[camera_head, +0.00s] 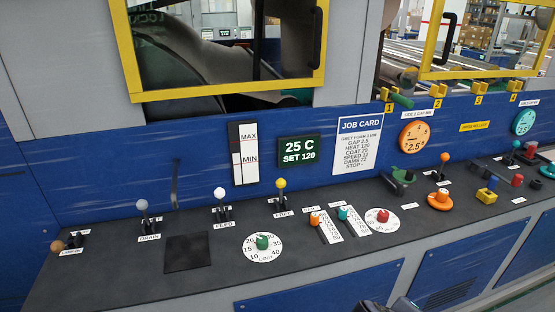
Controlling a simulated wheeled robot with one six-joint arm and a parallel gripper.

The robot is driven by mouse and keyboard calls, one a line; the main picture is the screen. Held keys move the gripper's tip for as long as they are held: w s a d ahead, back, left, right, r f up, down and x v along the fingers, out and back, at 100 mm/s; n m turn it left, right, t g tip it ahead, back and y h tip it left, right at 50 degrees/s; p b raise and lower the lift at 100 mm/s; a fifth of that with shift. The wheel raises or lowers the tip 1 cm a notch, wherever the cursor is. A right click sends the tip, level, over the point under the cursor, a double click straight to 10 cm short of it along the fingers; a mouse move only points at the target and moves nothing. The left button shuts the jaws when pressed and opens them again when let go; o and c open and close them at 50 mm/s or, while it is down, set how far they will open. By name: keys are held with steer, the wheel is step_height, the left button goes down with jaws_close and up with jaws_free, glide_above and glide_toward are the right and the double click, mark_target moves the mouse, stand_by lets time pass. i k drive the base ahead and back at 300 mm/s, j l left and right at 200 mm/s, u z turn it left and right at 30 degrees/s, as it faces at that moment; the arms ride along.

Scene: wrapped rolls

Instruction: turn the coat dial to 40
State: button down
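The coat dial (252,254) is a round white plate on the dark console top, left of centre, with numbers around its rim and the word COAT at its front. Its green knob (262,242) stands in the middle. The 40 appears at the plate's front right and the 10 at its front left. I cannot tell which number the knob points at. Dark and grey parts of my arm or gripper (385,305) show at the bottom edge, in front of the console and apart from the dial. The fingers cannot be made out.
Levers with white (219,192) and yellow (281,184) balls stand behind the dial. Orange and teal sliders (343,213) and a red-knobbed dial (383,217) are to its right. A dark square pad (187,252) lies left. The display (299,151) reads 25 C, SET 120.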

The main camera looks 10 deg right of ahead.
mark_target(262, 243)
steer(key=i+l+u, duration=0.1)
steer(key=i+l, duration=0.6)
steer(key=l, duration=0.1)
